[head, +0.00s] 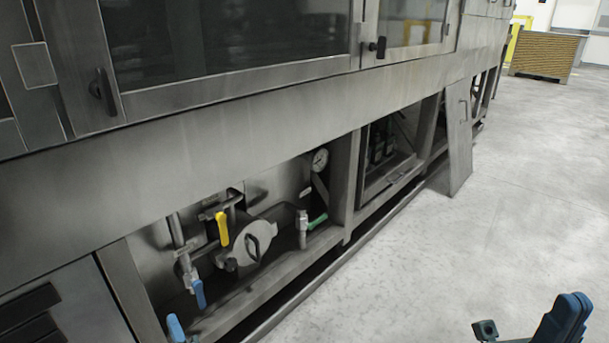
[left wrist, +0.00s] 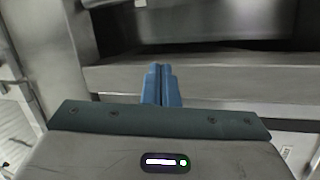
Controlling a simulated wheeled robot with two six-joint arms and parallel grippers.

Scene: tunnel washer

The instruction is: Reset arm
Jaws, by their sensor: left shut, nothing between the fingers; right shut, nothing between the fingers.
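My left gripper shows in the left wrist view (left wrist: 161,84). Its two blue fingers are pressed together with nothing between them, pointing at a grey metal ledge ahead. My right gripper (head: 570,312) is at the bottom right corner of the head view, cut off by the edge. Its dark blue fingers are together and empty, above the pale floor and apart from the machine.
The tunnel washer (head: 240,125) fills the left and middle. Its open lower bay holds pipes, a yellow valve handle (head: 222,229), a blue valve handle (head: 198,294) and a gauge (head: 320,160). A panel (head: 458,138) leans against it. The floor (head: 500,225) at right is clear.

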